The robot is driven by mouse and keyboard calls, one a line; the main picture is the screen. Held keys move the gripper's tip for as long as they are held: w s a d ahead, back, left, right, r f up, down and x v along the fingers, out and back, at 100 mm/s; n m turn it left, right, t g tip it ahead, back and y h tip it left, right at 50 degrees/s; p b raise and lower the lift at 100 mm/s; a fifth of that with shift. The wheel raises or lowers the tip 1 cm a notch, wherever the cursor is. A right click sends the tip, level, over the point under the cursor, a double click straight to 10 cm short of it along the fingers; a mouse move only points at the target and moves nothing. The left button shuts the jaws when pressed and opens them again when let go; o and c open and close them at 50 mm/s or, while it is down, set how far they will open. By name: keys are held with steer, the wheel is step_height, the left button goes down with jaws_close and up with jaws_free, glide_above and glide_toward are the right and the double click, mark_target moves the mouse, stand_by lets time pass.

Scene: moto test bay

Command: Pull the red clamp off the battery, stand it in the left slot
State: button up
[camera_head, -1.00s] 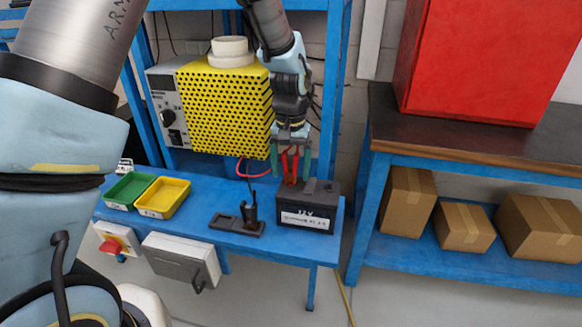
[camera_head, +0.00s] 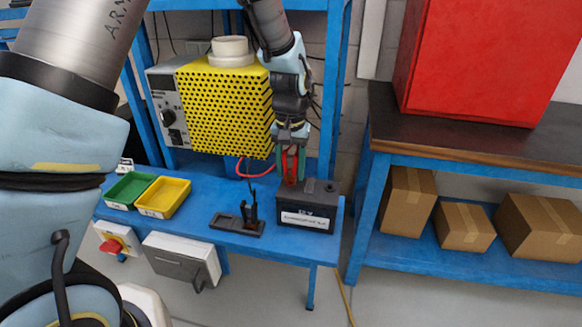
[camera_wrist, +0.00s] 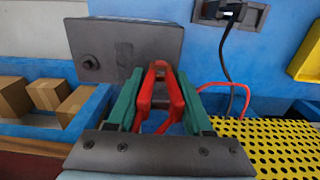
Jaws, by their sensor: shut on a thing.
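The red clamp (camera_head: 290,166) stands upright at the left end of the top of the black 12V battery (camera_head: 305,215). My gripper (camera_head: 290,160) comes down from above, its green fingers shut on the two red handles. In the wrist view the clamp (camera_wrist: 160,88) is between the fingers (camera_wrist: 158,105), its nose against the battery (camera_wrist: 120,45). I cannot tell whether its jaws still grip the terminal, which is hidden. The dark slotted holder (camera_head: 222,222) lies left of the battery. A black clamp (camera_head: 249,212) stands in its right slot; the left slot looks empty.
A yellow perforated charger (camera_head: 225,110) stands behind, with a red cable (camera_head: 242,172) looping near the clamp. Green (camera_head: 128,190) and yellow (camera_head: 165,197) bins sit at the left of the blue bench (camera_head: 205,205). The bench's right edge is close to the battery.

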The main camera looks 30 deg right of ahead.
mark_target(290, 153)
jaws_close()
steer(key=shift+r, duration=0.1)
steer(key=shift+r+p, duration=2.3)
steer(key=shift+r, duration=0.65)
steer(key=shift+r, duration=0.1)
steer(key=shift+r+p, duration=1.8)
steer(key=shift+r, duration=0.6)
